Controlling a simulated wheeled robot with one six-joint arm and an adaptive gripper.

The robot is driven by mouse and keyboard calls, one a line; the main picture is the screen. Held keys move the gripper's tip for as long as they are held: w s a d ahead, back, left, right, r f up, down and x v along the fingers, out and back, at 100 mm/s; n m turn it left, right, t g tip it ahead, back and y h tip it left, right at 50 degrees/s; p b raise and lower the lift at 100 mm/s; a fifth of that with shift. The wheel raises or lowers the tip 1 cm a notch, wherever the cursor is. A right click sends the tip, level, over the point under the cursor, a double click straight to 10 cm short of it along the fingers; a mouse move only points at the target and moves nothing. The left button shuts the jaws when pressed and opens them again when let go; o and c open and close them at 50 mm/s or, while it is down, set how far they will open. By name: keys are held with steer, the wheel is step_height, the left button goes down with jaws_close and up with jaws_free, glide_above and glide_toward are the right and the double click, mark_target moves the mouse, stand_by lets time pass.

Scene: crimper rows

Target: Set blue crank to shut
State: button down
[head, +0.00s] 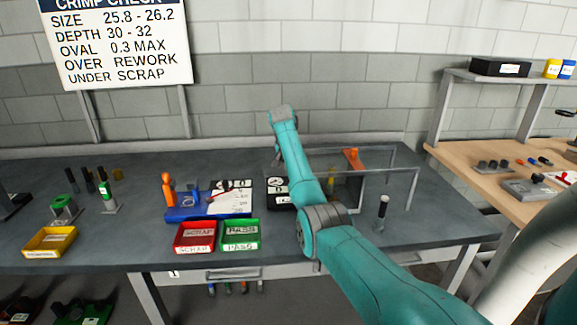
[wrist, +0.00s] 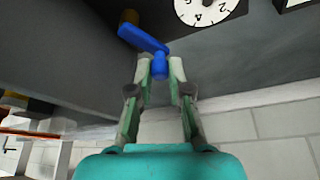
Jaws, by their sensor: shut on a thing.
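In the wrist view the blue crank (wrist: 143,38) is a short blue arm. It runs from a brass-coloured fitting (wrist: 130,17) on a dark grey face to a rounded blue knob (wrist: 160,66) at its near end. My gripper (wrist: 160,70) has its two fingertips closed on this knob, one on each side. In the head view my teal arm reaches over the bench, and I cannot make out the gripper or the crank behind it. I cannot read any open or shut mark at the crank.
A white dial (wrist: 208,8) sits beside the crank. On the dark bench (head: 120,225) stand a red scrap tray (head: 195,250), a green pass tray (head: 240,247), a yellow tray (head: 50,255) and a clear-walled frame (head: 412,185) right of my arm. The bench's front left has free room.

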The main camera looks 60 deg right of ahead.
steer(key=shift+s+d+m+g, duration=0.25)
steer(key=shift+m+g, duration=0.15)
steer(key=shift+m, duration=0.6)
steer(key=shift+s+d+m+g, duration=0.1)
steer(key=shift+d+m+g, duration=0.25)
steer(key=shift+m, duration=0.65)
steer(key=shift+a, duration=0.1)
steer(key=c, duration=1.1)
jaws_free()
steer(key=shift+v, duration=3.95)
